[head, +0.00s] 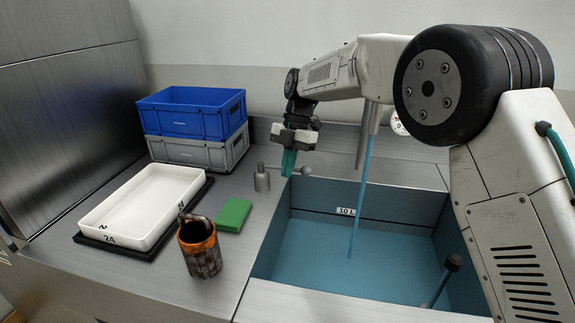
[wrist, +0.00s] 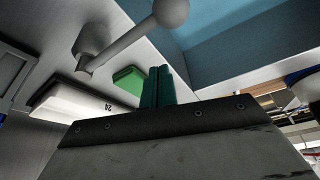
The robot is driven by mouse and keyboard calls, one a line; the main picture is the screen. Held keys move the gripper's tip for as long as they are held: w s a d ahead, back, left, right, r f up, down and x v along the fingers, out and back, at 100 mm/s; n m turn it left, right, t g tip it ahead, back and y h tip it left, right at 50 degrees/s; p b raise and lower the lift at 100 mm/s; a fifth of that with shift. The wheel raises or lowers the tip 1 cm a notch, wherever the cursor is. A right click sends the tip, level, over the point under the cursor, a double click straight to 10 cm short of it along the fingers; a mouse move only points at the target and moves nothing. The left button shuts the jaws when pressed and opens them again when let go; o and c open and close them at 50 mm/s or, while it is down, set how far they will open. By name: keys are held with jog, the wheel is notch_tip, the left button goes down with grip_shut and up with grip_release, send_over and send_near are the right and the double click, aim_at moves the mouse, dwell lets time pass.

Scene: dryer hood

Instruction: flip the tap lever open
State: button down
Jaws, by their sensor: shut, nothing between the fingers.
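The tap lever (head: 306,171) is a grey rod with a ball knob, reaching right from a short metal post (head: 261,179) toward the basin. In the wrist view its ball knob (wrist: 171,11) and rod (wrist: 125,42) show at the top. My gripper (head: 288,170) has teal fingers pointing down, shut and empty, overlapping the rod in the head view. In the wrist view the fingers (wrist: 157,88) look apart from the lever; I cannot tell the exact gap. A thin blue stream (head: 360,200) runs from the spout (head: 374,118) into the basin.
The blue-watered basin (head: 310,245) has a "10 L" label (head: 346,211). On the counter are a white tray (head: 145,205), a green block (head: 233,214), a patterned cup (head: 200,250) and stacked blue (head: 190,112) and grey (head: 195,152) crates. A dark-knobbed rod (head: 452,264) stands at the basin's right.

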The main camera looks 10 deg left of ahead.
jog(key=a+v, duration=0.1)
jog(key=v, duration=0.9)
jog(key=shift+s+a, duration=0.1)
